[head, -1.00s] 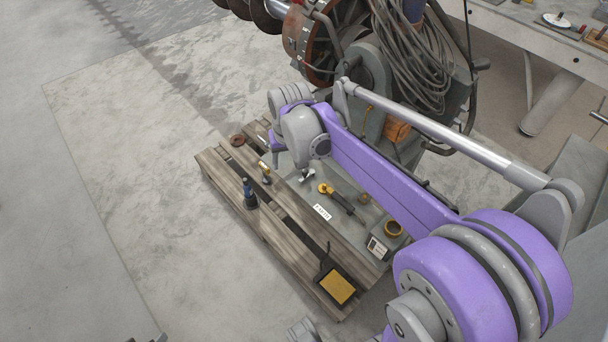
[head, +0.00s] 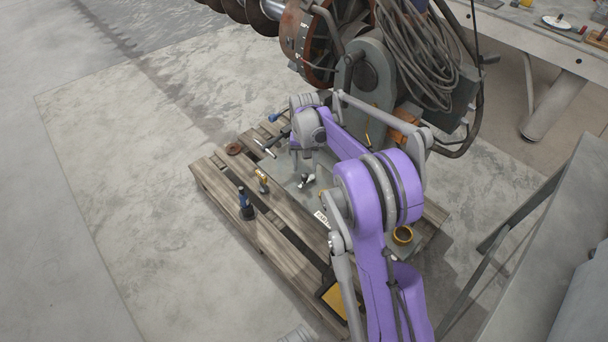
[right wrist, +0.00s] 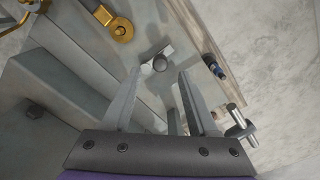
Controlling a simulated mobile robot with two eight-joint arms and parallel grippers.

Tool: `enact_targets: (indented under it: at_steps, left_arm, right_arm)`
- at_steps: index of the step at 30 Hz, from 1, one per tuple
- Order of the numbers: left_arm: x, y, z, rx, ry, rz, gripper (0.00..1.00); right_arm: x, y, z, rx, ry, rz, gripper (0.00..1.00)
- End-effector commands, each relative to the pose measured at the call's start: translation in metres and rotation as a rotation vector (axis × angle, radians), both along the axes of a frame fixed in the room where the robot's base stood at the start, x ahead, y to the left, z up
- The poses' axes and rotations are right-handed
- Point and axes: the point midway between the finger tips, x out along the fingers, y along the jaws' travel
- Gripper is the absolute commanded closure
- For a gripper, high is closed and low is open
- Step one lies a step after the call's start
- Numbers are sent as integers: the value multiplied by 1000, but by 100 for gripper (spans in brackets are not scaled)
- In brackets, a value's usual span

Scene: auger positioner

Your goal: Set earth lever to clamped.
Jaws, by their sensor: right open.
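A white label (head: 321,217) shows beside the arm on the grey plate. My right gripper (right wrist: 155,85) is open and empty, with the lever hub beyond its left finger. A grey T-shaped knob (right wrist: 160,62) lies beyond the gap between the fingers; the knob (head: 306,180) also shows in the head view, just below the gripper (head: 302,157). My left gripper is not in view.
The auger machine with coiled cable (head: 420,60) stands behind. Floor at left is clear.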

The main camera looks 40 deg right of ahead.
Motion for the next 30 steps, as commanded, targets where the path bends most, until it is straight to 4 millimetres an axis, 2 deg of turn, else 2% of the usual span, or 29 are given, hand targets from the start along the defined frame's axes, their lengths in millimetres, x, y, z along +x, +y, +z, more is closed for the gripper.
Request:
enact_targets:
  at_steps: [1, 3, 7, 12, 20, 27, 30]
  left_arm:
    - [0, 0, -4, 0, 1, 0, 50]
    - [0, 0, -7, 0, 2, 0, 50]
    - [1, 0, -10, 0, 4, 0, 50]
    - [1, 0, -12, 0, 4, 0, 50]
    - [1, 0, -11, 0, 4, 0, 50]
    - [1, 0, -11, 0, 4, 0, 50]
    - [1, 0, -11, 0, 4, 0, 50]
  right_arm:
    - [0, 0, -12, 0, 0, 0, 41]
    - [0, 0, -23, 0, 0, 0, 41]
    - [0, 0, -38, 0, 0, 1, 41]
    - [0, 0, -46, 0, 0, 1, 41]
    - [0, 0, -46, 0, 0, 1, 42]
    - [0, 0, -46, 0, 0, 1, 86]
    - [0, 0, -46, 0, 0, 1, 100]
